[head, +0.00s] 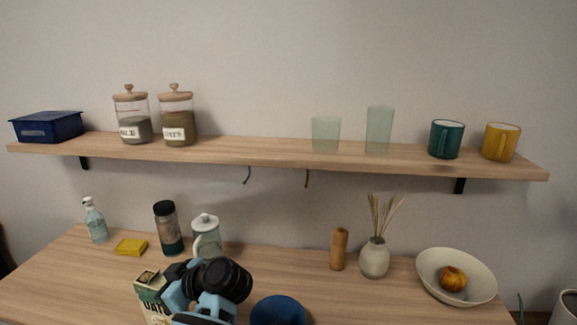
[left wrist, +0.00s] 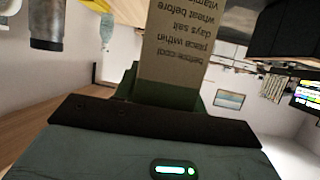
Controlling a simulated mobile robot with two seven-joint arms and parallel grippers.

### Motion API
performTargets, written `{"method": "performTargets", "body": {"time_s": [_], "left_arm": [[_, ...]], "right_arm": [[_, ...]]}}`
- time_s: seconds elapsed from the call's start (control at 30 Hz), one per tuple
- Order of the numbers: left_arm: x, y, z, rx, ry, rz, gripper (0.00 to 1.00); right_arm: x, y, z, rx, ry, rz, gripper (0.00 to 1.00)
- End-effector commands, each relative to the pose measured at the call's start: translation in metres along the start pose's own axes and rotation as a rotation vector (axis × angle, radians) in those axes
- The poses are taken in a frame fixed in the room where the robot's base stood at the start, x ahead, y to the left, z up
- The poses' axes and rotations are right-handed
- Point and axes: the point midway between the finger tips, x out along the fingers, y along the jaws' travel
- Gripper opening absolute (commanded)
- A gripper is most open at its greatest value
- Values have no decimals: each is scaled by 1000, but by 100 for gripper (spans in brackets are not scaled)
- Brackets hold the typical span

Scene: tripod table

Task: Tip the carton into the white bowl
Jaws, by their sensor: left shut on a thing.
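The carton (head: 152,298), cream and dark green with "OAT" lettering, stands near the front of the table in the head view, its lower part cut off by the frame. My left gripper (head: 172,290) is shut on it from the right. In the left wrist view, the carton's printed brown side (left wrist: 175,45) shows upside down beyond the dark gripper edge. An off-white bowl (head: 432,278) sits at the table's right end with an orange-brown round fruit (head: 453,279) in it. The carton is far to the left of this bowl. My right gripper is not in view.
A dark blue bowl (head: 278,312) is just right of my left gripper. A lidded pitcher (head: 207,240), dark-lidded jar (head: 168,230) and yellow sponge (head: 131,247) stand behind. A wooden mill (head: 338,250) and reed vase (head: 374,260) stand left of the off-white bowl. A shelf (head: 250,152) hangs above.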

Motion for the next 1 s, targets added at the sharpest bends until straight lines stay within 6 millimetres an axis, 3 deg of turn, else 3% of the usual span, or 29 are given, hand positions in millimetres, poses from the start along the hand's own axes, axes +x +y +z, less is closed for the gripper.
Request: {"method": "performTargets", "body": {"time_s": [0.23,0.7,1.0], "left_arm": [[-23,-13,9,111,-11,253,0],[-102,-50,22,312,7,746,0],[-113,-55,23,333,11,803,0]], "right_arm": [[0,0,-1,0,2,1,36],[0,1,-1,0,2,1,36],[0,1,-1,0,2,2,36]]}}
